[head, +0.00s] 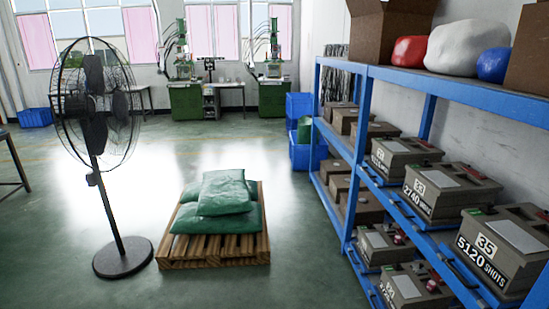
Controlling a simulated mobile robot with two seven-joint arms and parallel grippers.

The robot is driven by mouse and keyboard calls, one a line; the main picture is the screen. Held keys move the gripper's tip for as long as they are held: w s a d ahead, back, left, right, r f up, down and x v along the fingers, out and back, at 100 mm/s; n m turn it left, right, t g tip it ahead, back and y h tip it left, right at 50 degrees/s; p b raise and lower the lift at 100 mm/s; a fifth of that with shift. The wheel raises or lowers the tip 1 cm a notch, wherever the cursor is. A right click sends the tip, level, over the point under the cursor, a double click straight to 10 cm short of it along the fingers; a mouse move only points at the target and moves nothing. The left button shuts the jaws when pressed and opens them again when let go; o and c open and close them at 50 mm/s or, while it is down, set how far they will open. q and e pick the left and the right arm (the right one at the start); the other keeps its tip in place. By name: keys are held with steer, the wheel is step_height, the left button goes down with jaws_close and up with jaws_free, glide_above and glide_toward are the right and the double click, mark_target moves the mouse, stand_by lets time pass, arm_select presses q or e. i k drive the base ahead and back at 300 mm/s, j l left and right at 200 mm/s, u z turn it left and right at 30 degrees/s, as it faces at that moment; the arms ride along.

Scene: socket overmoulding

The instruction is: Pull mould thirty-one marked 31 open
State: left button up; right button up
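Brown box-shaped moulds stand on a blue shelf rack (362,105) along the right side. The nearest on the middle shelf is marked 35 (507,245), with "5120 SHOTS" on its front. Behind it is a mould marked 33 (447,190), with "2740" on its front. Farther back in the same row is another mould (402,157) with a small white number plate, too small to read surely. I cannot confirm which mould is marked 31. The moulds in view look closed. Neither of my grippers is in view.
More moulds (407,288) stand on the lower shelf. A black pedestal fan (122,258) stands at left. A wooden pallet (213,250) carries green sacks (224,193). Blue crates (305,155) stand by the rack's far end. Green floor (310,255) is clear between pallet and rack.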

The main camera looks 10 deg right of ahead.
mark_target(388, 161)
steer(key=i, duration=1.35)
steer(key=i+z, duration=0.2)
steer(key=i, duration=0.25)
steer(key=i+j+z, duration=0.2)
steer(key=i, duration=0.2)
steer(key=i+j+z, duration=0.2)
steer(key=i, duration=0.25)
steer(key=i+j+z, duration=0.15)
steer(key=i, duration=0.25)
